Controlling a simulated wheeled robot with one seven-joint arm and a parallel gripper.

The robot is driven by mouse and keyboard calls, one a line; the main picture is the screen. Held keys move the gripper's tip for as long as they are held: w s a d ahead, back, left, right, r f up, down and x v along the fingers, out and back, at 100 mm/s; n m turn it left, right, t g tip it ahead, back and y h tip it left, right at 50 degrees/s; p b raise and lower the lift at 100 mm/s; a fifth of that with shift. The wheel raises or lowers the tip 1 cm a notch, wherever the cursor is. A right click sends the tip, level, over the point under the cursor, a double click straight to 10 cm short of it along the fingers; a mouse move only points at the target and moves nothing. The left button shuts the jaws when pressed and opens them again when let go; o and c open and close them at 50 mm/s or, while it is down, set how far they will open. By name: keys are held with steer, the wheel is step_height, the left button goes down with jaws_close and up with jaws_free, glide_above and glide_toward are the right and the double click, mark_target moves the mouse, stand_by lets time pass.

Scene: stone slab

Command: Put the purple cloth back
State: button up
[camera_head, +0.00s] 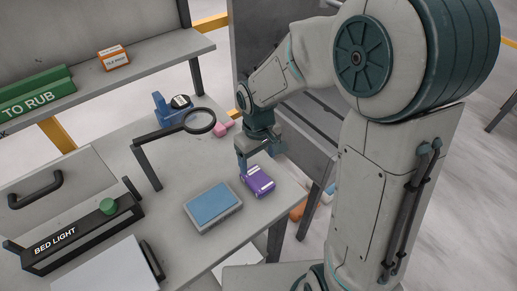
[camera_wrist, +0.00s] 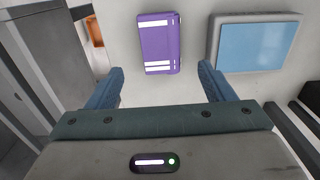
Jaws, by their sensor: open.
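The purple cloth (camera_head: 259,181) is a folded block with white stripes. It lies on the grey stone slab (camera_head: 178,227) near its right edge. In the wrist view the purple cloth (camera_wrist: 160,44) shows at the top, between and beyond my two fingers. My gripper (camera_head: 256,165) is just above the cloth, pointing down. In the wrist view my gripper (camera_wrist: 160,88) is open with its fingers wide apart and nothing between them. I cannot tell whether the fingers touch the slab.
A blue-topped pad (camera_head: 212,204) lies left of the cloth. A magnifier on a stand (camera_head: 198,121), a blue device (camera_head: 172,107) and a pink object (camera_head: 222,128) are behind. A black "BED LIGHT" bar (camera_head: 82,236) is at left. A shelf (camera_head: 150,72) holds green and orange boxes.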

steer(key=s+d+r+m+t, duration=0.3)
steer(key=s+d+r+m, duration=0.3)
steer(key=s+d+r, duration=0.6)
steer(key=shift+s+m, duration=0.3)
steer(key=shift+m, duration=0.1)
steer(key=shift+r, duration=0.1)
